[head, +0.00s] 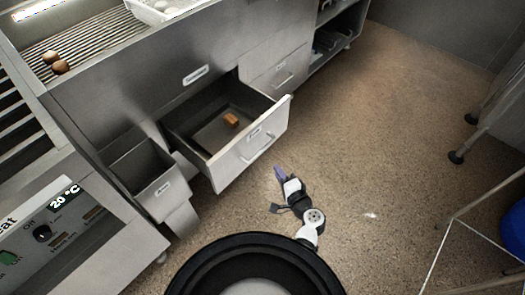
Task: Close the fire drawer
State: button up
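The open drawer (222,174) is pulled well out of the grey metal unit in the head view. Its front carries a small label, which is too small to read surely, and a bar handle (258,149). A small orange-brown block (231,120) lies inside it. My gripper (278,189) is in front of the drawer, to the right of its front panel and apart from it as far as I can tell. Whether its fingers are open or shut does not show clearly.
A second open bin or drawer (140,170) sticks out to the left. A closed drawer (283,80) sits to the right. Round brown items (60,67) lie on the slatted top. Metal stand legs (458,157) stand at right. The floor (365,130) between is clear.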

aim_at(262, 149)
jog(key=x, duration=1.3)
jog(key=shift+w+a+r+p, duration=0.1)
jog(key=shift+w+p, duration=0.05)
jog(key=shift+p, duration=0.2)
grip_shut()
